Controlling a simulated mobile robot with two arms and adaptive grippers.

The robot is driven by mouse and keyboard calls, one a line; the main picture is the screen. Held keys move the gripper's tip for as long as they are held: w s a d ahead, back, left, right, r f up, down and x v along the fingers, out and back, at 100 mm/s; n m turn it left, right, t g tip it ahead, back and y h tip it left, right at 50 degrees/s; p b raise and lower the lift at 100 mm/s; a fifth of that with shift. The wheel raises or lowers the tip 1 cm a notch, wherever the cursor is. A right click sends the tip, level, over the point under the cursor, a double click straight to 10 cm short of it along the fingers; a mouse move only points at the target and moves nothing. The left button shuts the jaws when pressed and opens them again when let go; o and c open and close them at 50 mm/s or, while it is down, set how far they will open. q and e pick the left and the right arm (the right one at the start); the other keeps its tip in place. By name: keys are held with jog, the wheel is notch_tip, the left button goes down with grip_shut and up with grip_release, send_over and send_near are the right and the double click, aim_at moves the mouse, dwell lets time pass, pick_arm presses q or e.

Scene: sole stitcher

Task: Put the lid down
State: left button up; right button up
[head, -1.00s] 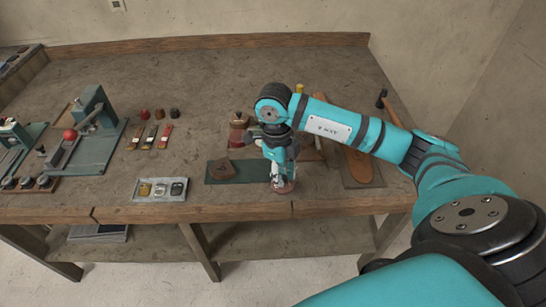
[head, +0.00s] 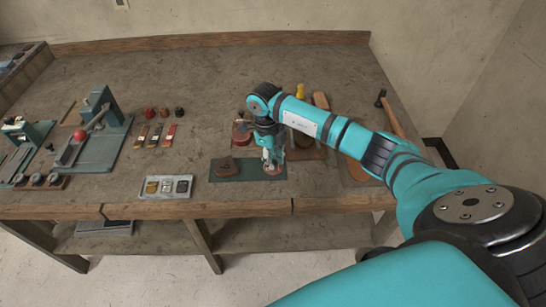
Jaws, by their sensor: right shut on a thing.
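My right gripper (head: 270,163) points down over the right end of a dark green mat (head: 230,178) near the table's front edge. It is shut on a small round reddish-brown thing, which looks like the lid (head: 273,171). The gripper hides much of it, and I cannot tell whether it touches the mat. A dark red round container (head: 241,137) stands behind the mat, just left of my arm. My left gripper is not in view.
A grey tray (head: 165,187) with small metal pieces lies left of the mat. Farther left stands a teal press (head: 95,140) with a red knob. A hammer (head: 390,114) lies at the right. Bare table shows between the tray and the mat.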

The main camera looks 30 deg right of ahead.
jog(key=shift+f, duration=0.1)
jog(key=o, duration=0.3)
jog(key=shift+f, duration=0.1)
jog(key=o, duration=0.5)
jog(key=shift+r, duration=0.25)
jog(key=shift+w+r, duration=0.1)
jog(key=shift+r, duration=0.15)
notch_tip(320, 180, up, 11)
jog(key=w+b, duration=0.1)
jog(key=b, duration=0.2)
jog(key=shift+a+r+b, duration=0.15)
jog(key=shift+a+b, duration=0.15)
jog(key=shift+a, duration=0.05)
